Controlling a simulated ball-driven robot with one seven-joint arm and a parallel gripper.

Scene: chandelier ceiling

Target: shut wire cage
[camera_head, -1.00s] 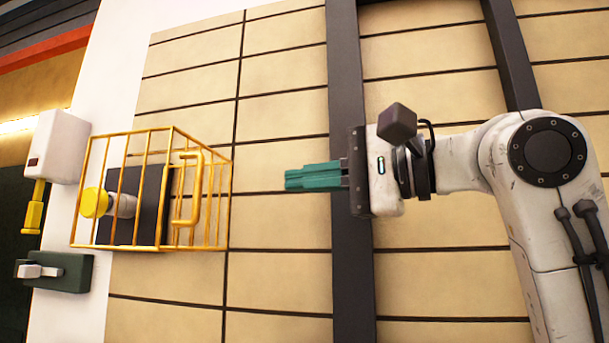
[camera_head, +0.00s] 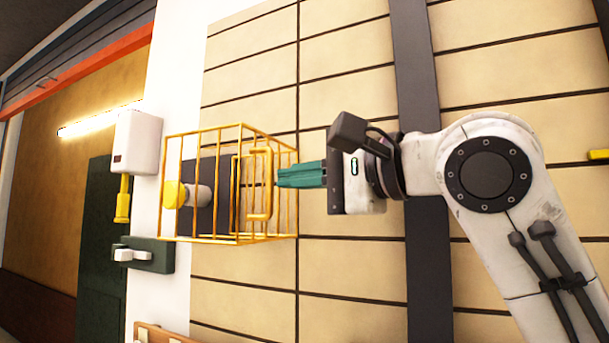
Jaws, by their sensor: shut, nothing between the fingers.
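The yellow wire cage (camera_head: 240,145) is fixed at the wall, left of centre in the head view. A yellow looped handle (camera_head: 268,190) shows on its right part. Inside the bars are a dark plate (camera_head: 222,205) and a grey stub with a yellow knob (camera_head: 172,195). My gripper (camera_head: 280,177) points left with its teal fingers together and nothing between them. Its tips are at the cage's right edge in the picture, right of the handle. I cannot tell whether they touch the bars, nor whether the cage door is open.
A white box (camera_head: 137,142) with a yellow lever (camera_head: 122,200) hangs left of the cage. A dark green switch box (camera_head: 150,254) sits below. A wooden edge (camera_head: 160,333) shows at the bottom. The panelled wall below the cage is bare.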

